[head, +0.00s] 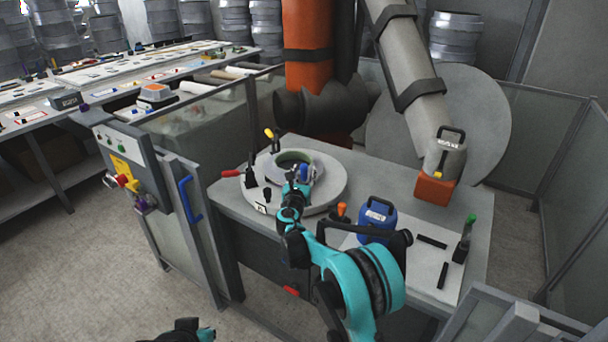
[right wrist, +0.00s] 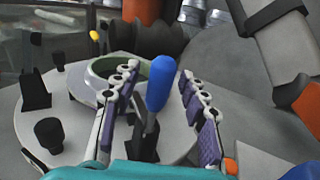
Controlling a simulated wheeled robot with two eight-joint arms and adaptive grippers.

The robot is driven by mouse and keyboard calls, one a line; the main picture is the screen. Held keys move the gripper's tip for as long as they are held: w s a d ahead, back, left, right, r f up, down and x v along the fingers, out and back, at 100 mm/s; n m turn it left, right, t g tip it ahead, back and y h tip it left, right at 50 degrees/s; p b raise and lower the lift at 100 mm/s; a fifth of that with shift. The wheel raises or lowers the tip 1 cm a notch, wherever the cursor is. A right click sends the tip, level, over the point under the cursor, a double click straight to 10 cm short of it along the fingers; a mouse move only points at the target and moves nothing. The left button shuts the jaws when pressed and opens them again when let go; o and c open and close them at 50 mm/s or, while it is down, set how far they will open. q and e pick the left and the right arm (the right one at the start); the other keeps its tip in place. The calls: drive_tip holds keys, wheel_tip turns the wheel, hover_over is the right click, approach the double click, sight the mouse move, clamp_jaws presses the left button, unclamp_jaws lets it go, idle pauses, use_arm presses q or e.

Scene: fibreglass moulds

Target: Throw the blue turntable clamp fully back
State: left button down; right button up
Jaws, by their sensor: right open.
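The blue turntable clamp (right wrist: 159,85) has a blue handle on a dark lever. It stands up, leaning slightly right in the right wrist view, at the near side of the pale round turntable (right wrist: 205,112). My right gripper (right wrist: 160,72) is open, with one purple-padded finger on each side of the blue handle and gaps between. In the head view the right gripper (head: 303,176) is over the turntable (head: 332,190) and hides most of the clamp; a bit of blue (head: 304,171) shows. My left gripper (head: 190,332) is only partly visible at the bottom edge.
Other turntable clamps have a red handle (head: 230,173), a yellow handle (head: 269,133) and black knobs. A green-lined ring (head: 295,157) sits mid-turntable. A blue canister (head: 376,222), an orange-knobbed part (head: 341,210) and a green-handled clamp (head: 468,232) stand on the table's right.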

drive_tip(key=shift+w+d, duration=0.1)
drive_tip(key=shift+w, duration=0.3)
clamp_jaws()
drive_tip(key=shift+s, duration=0.1)
